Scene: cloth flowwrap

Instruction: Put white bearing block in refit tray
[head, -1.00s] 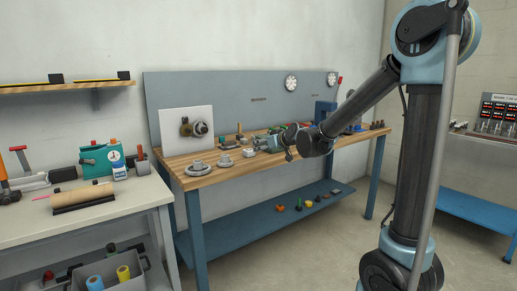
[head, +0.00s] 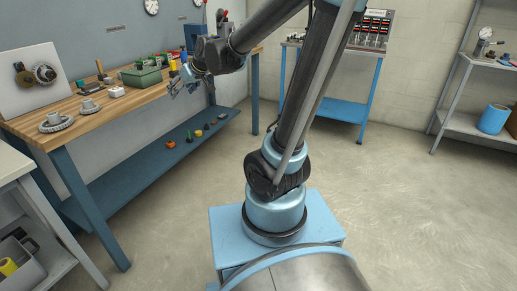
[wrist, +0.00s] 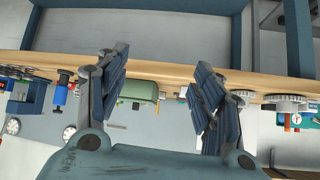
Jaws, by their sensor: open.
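A small white block (head: 117,92), likely the white bearing block, sits on the wooden bench top between the grey round parts and a green box-like container. I cannot tell whether this green container (head: 142,77) is the refit tray; it also shows between my fingers in the wrist view (wrist: 138,91). My gripper (head: 178,88) is in front of the bench's edge, right of the green container and apart from it. In the wrist view my gripper (wrist: 160,72) has its fingers wide apart, with nothing between the pads. A small white thing (wrist: 183,92) is partly hidden by the right finger.
The wooden bench (head: 38,126) holds grey round parts (head: 57,122) and a white panel (head: 38,78) at its left. A blue lower shelf (head: 130,168) carries several small coloured parts. A blue-shelved stand (head: 342,108) is behind my arm. The floor at right is clear.

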